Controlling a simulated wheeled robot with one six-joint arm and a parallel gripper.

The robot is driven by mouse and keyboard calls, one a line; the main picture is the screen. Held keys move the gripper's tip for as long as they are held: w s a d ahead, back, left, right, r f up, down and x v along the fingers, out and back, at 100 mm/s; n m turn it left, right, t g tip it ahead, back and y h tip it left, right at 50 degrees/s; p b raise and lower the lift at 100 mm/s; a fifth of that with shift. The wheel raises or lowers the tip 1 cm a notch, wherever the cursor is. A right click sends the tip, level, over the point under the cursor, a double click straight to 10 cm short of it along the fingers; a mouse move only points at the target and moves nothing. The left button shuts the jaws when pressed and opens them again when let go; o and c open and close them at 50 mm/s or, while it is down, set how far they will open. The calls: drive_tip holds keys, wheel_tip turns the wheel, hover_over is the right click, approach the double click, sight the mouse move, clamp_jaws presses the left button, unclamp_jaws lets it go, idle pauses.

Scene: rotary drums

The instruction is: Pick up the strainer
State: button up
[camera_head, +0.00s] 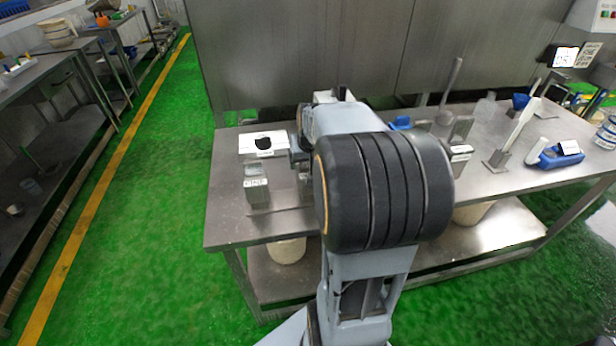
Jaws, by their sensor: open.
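I cannot make out a strainer for certain. A grey long-handled tool (452,85) stands upright at the back of the steel table (228,215), right of my arm, and its lower end is too small to identify. My arm reaches over the table and its large black joint covers the middle. My gripper cannot be made out; the arm seems to hide it. Left of my arm are a white box with a black spot (263,143) and a labelled metal block (256,190).
A steel wall (300,50) closes the back. Pale buckets (287,250) stand on the lower shelf. Green floor at left is clear.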

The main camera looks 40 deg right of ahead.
drive_tip(key=shift+w+f, duration=0.15)
drive_tip(key=shift+f, duration=0.2)
drive_tip(key=c, duration=1.3)
